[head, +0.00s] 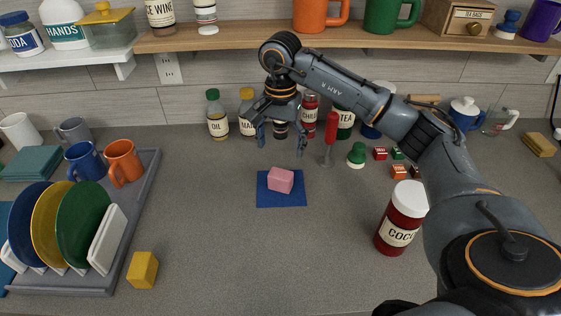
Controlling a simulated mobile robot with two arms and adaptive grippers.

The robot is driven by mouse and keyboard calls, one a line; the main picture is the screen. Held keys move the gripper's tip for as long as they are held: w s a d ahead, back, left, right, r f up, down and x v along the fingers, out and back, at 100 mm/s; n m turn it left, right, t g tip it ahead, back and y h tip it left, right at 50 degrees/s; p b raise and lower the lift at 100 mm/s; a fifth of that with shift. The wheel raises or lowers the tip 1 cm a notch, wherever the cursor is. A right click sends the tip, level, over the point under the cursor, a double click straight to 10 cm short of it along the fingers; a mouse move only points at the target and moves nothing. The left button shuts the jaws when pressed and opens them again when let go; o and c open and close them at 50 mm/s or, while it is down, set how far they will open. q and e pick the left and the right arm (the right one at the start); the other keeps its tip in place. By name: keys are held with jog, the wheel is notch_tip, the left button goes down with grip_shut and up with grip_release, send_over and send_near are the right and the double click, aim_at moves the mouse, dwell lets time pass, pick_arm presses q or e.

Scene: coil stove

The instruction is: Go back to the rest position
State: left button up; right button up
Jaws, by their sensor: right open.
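My right gripper (281,138) reaches in from the right and hangs above the counter with its fingers apart, pointing down. It is open and nothing shows between the fingers. A pink block (280,180) rests on a blue square mat (268,198) below and in front of the gripper, apart from it. My left gripper is not in view.
A dish rack (146,186) with plates and mugs fills the left. A yellow block (143,270) lies by it. A cocoa jar (403,217) stands near my right arm. Bottles, including oil (217,118), and a red-handled tool (331,128) stand behind. The front middle counter is clear.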

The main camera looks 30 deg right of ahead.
jog(key=shift+r, duration=0.65)
